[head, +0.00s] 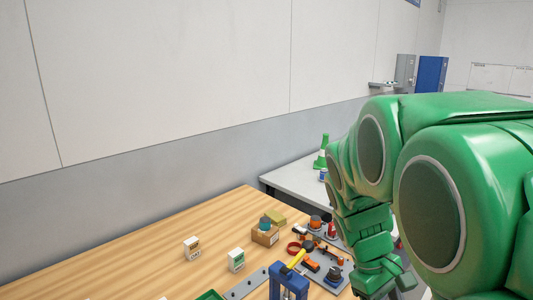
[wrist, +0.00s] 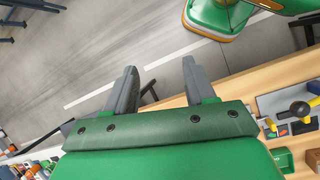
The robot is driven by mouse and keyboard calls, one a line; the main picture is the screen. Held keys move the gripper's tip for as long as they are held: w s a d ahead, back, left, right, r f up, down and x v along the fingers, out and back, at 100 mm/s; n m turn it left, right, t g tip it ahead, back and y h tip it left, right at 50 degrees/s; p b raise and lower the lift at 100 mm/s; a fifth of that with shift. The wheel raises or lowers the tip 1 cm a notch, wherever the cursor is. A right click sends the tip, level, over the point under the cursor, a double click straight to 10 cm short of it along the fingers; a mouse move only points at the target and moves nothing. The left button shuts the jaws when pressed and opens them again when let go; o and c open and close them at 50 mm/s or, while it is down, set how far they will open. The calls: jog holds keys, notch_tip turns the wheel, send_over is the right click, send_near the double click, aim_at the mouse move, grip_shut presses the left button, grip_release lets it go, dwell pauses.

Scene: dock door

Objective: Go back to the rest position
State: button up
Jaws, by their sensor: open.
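My gripper (wrist: 159,72) is open in the wrist view, with its two dark fingers apart and nothing between them. Grey floor with a white line lies beyond the fingertips. The edge of the wooden table is to the right of the fingers in that view. In the head view, my green arm fills the right side and reaches down by the table's right edge. The fingers cannot be made out clearly there.
The wooden table (head: 130,250) carries a cardboard box (head: 265,235), two small white boxes, a blue clamp-like thing (head: 289,281) and several tools on a grey board. The table's left part is mostly clear.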

jog(key=s+a+m+y, duration=0.2)
jog(key=s+a, duration=0.2)
jog(key=s, duration=0.4)
jog(key=s+a+m+t+y, duration=0.1)
jog(key=s+a+m, duration=0.2)
jog(key=s, duration=0.4)
jog(key=shift+s+a+f+y, duration=0.2)
jog(key=shift+s+a+y, duration=0.2)
jog(key=shift+a, duration=0.1)
